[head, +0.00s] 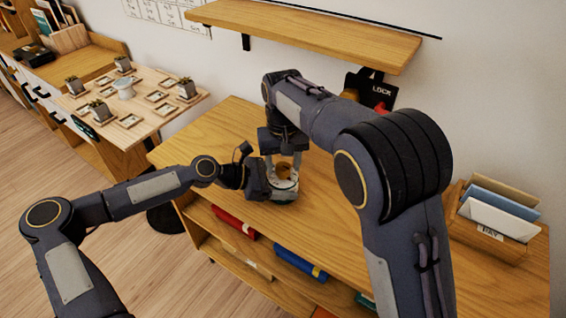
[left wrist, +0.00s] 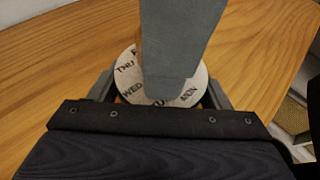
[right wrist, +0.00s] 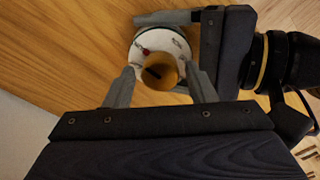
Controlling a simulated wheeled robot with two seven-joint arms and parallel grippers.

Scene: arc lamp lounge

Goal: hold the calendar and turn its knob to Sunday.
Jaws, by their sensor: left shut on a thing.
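The calendar (head: 283,196) is a round white dial on the wooden cabinet top, with a golden-brown knob (right wrist: 160,72) at its centre. One right finger hides the knob in the left wrist view. A red mark (right wrist: 145,51) shows on the dial.
A letter holder (head: 490,228) stands on the right of the cabinet top (head: 225,125). A shelf (head: 310,32) and a dark LOCK plate (head: 381,91) are on the wall behind. Rolled items (head: 300,262) lie on the lower shelf. A table with small pots (head: 125,88) is at the left.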

